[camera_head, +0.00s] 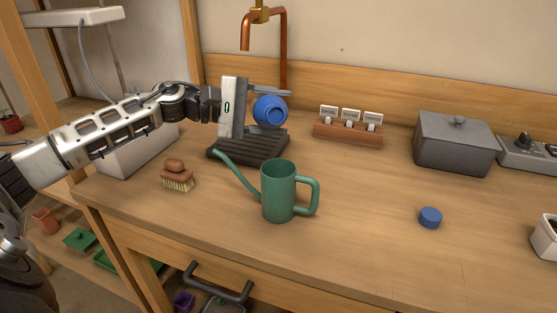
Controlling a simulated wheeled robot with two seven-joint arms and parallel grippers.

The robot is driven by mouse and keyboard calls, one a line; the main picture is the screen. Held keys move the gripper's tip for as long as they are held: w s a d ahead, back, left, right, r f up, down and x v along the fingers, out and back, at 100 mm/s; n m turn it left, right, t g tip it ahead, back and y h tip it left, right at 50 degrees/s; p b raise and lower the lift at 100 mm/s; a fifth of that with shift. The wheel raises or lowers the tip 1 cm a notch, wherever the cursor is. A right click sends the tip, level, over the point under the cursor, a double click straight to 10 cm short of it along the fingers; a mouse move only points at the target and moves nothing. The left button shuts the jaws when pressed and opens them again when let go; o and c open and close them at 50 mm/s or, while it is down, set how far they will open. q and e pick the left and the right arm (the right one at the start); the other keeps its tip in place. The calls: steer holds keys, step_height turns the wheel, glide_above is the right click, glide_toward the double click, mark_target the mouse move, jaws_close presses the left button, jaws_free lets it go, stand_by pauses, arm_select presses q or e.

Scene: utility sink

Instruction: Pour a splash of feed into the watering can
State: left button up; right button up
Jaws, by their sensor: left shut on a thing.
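The green watering can (279,192) stands upright on the wooden counter, its spout pointing left and its handle to the right. My left gripper (270,97) is behind the can and higher up, shut on a blue bottle (270,112). The bottle is tilted with its round mouth turned toward the camera. It is above the dark ribbed mat and apart from the can. One finger shows along the bottle's top; the other is hidden. A blue cap (430,217) lies on the counter to the right. My right gripper is not in view.
The dark ribbed mat (222,153) lies behind the can, near a copper tap (284,50). A brush (177,178) lies left of the can. Labelled holders (347,131) and a grey lidded box (455,143) stand at the back. Counter between can and cap is clear.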

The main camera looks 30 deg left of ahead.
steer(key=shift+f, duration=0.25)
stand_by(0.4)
arm_select(q)
steer(key=shift+m+b, duration=0.3)
steer(key=shift+b, duration=0.25)
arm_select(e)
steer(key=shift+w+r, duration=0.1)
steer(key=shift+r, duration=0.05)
arm_select(q)
steer(key=shift+b, duration=0.3)
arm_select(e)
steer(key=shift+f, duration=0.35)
arm_select(q)
steer(key=shift+s+d+m+b, duration=0.1)
steer(key=shift+m+b, duration=0.3)
steer(key=shift+b, duration=0.25)
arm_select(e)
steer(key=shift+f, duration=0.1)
arm_select(q)
steer(key=shift+s+t+b, duration=0.1)
steer(key=shift+t+b, duration=0.2)
steer(key=shift+b, duration=0.3)
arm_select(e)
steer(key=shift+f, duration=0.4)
arm_select(q)
steer(key=shift+d+m+b, duration=0.1)
steer(key=shift+m+b, duration=0.2)
steer(key=shift+m, duration=0.1)
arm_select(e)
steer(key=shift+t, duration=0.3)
